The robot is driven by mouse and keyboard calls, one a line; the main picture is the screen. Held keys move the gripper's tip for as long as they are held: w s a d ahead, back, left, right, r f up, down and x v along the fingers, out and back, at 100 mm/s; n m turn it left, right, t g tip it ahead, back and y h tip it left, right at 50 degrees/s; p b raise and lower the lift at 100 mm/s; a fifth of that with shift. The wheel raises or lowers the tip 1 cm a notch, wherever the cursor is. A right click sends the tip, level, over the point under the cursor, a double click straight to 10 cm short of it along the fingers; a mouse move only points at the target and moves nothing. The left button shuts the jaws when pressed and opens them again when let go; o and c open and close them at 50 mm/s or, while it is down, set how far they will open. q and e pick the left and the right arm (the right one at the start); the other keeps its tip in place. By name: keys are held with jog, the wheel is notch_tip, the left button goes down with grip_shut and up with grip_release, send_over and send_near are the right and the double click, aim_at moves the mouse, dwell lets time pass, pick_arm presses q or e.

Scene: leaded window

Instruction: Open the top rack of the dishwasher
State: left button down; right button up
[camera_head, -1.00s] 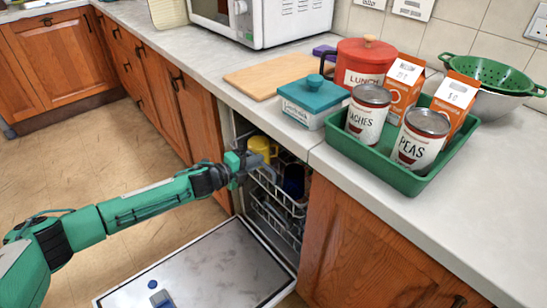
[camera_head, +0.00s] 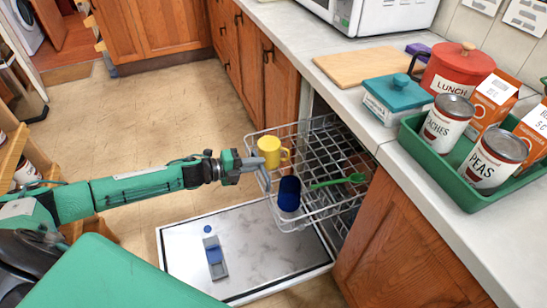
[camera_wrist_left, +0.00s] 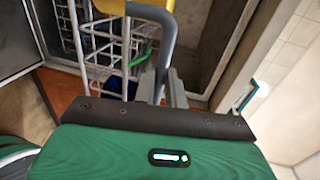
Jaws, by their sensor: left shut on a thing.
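The dishwasher's top rack (camera_head: 330,160) is a white wire basket, pulled well out over the open door (camera_head: 270,245). It holds a yellow mug (camera_head: 268,152), a dark blue cup (camera_head: 289,194) and a green spoon (camera_head: 338,181). My left gripper (camera_head: 255,163) is at the rack's front edge, shut on a grey handle (camera_head: 263,178) there. In the left wrist view the handle (camera_wrist_left: 165,50) runs between the fingers (camera_wrist_left: 163,88), with rack wires (camera_wrist_left: 95,45) behind. My right gripper is not in view.
A blue-and-grey item (camera_head: 214,255) lies on the open door. The counter (camera_head: 350,95) above carries a teal box (camera_head: 396,95), a wooden board (camera_head: 358,65) and a green tray (camera_head: 440,180) with cans and cartons.

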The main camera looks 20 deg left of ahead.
pick_arm(q)
jog(key=shift+f+v, duration=0.2)
jog(key=shift+v, duration=0.8)
jog(key=shift+f+v, duration=0.2)
jog(key=shift+v, duration=0.85)
jog(key=shift+a, duration=0.1)
jog(key=c, duration=1.5)
grip_release()
jog(key=shift+o, duration=0.2)
